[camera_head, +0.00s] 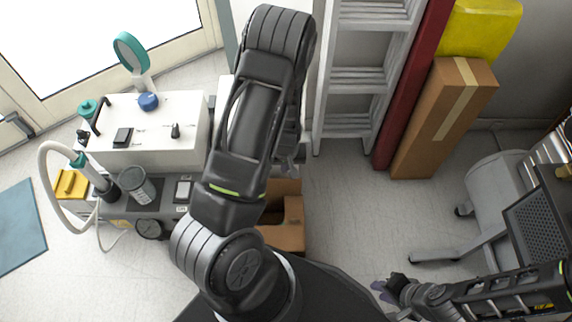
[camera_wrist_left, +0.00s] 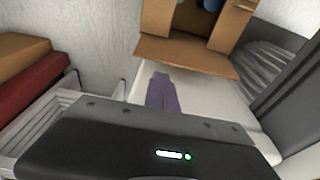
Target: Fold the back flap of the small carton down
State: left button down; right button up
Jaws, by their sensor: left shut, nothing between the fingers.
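The small carton (camera_head: 291,235) is brown and stands below my left arm in the head view, partly hidden by it. In the left wrist view the open carton (camera_wrist_left: 170,17) is at the top, with blue and teal things inside. A flap (camera_wrist_left: 185,56) sticks out from its edge toward my left gripper, and another flap (camera_wrist_left: 232,25) stands at its right side. My left gripper (camera_wrist_left: 162,92) is shut and empty, its purple fingers just short of the near flap. My right gripper (camera_head: 384,289) is low at the right, away from the carton.
A white machine (camera_head: 150,135) on a grey cart stands left of the arm. A ladder (camera_head: 358,75), a red post (camera_head: 412,85) and a tall cardboard box (camera_head: 445,120) lean at the back. A grey chair (camera_head: 497,190) is at the right. The floor between is clear.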

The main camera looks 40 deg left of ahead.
pick_arm(q)
jog(key=f, duration=0.1)
jog(key=f+b, duration=0.1)
jog(key=f, duration=0.3)
jog(key=shift+w+a+f, duration=0.1)
jog(key=shift+w+a, duration=0.2)
jog(key=shift+w, duration=0.05)
jog(key=shift+s+d, duration=0.15)
